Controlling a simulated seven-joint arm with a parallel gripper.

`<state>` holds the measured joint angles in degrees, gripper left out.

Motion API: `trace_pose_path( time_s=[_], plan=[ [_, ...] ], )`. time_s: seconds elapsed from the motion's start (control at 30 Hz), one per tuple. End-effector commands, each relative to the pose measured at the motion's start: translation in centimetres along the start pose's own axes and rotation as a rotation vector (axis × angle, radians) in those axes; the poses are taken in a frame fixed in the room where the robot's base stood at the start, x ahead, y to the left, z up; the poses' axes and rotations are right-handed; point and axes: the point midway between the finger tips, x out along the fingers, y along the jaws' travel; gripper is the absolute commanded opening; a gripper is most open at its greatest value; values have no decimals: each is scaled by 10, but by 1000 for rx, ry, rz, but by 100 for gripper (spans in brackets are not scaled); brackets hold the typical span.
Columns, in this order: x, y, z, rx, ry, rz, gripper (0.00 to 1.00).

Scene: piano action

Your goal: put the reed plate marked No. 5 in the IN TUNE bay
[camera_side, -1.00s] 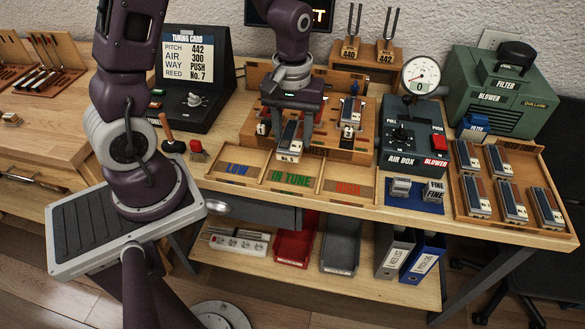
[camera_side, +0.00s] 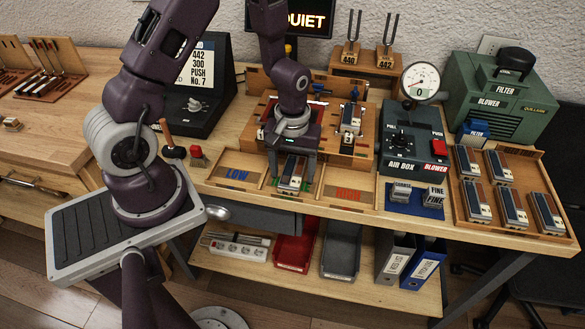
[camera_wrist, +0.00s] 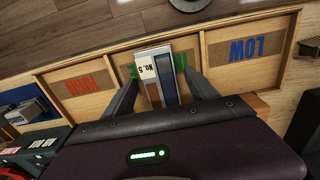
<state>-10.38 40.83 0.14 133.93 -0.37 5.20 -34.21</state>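The reed plate marked No. 5 (camera_wrist: 150,72) is in the IN TUNE bay, the middle of three bays, and covers part of its green lettering (camera_wrist: 181,61). In the side view the plate (camera_side: 291,174) lies lengthwise in that bay between my fingers. My gripper (camera_side: 292,178) points down over the bay, one finger on each side of the plate. In the wrist view my gripper (camera_wrist: 161,80) shows a gap between each finger and the plate, so it is open. The plate's near end is partly hidden by my gripper body in the wrist view.
The LOW bay (camera_side: 237,175) and HIGH bay (camera_side: 347,192) are empty. The wooden test block (camera_side: 335,145) stands behind the bays, with another plate (camera_side: 351,120) on it. A tray (camera_side: 470,217) of several reed plates is at right. The air box (camera_side: 413,140) stands between.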

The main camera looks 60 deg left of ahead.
Motion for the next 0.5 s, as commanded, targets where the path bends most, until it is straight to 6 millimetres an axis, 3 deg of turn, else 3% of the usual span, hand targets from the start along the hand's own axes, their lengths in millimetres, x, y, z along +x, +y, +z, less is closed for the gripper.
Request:
trace_pose_path(
  time_s=[0.27,0.37,0.5],
  plan=[
    [-2,0,0,0,1,0,67],
    [-14,1,-1,0,4,2,67],
    [-48,1,-2,0,8,5,67]
  ],
)
